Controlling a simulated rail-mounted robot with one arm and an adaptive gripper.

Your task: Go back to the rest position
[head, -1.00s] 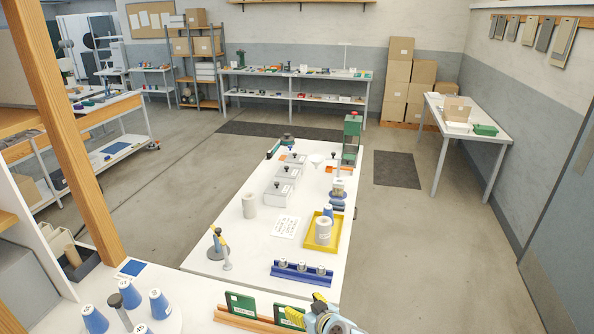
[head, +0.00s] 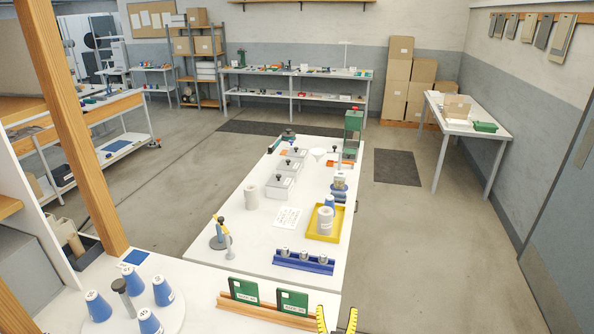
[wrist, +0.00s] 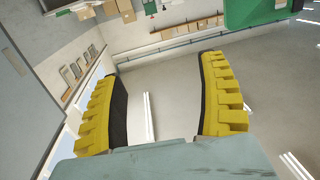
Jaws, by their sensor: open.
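My gripper (head: 337,321) shows at the bottom edge of the head view, just right of the wooden rack (head: 265,311) that holds two green cards. Only its yellow finger tips are in that view; the rest is cut off. In the wrist view, my gripper (wrist: 165,95) has its two yellow ribbed fingers spread wide, with nothing between them. Past the fingers the wrist view shows grey floor and walls, tilted. A green shape (wrist: 250,12) fills part of its upper right.
A white table (head: 262,235) ahead carries a blue rack (head: 303,262), a yellow tray (head: 319,238), grey boxes and a green press (head: 353,130). Blue cones (head: 139,292) stand at lower left beside a wooden post (head: 85,140). Open floor (head: 430,260) lies to the right.

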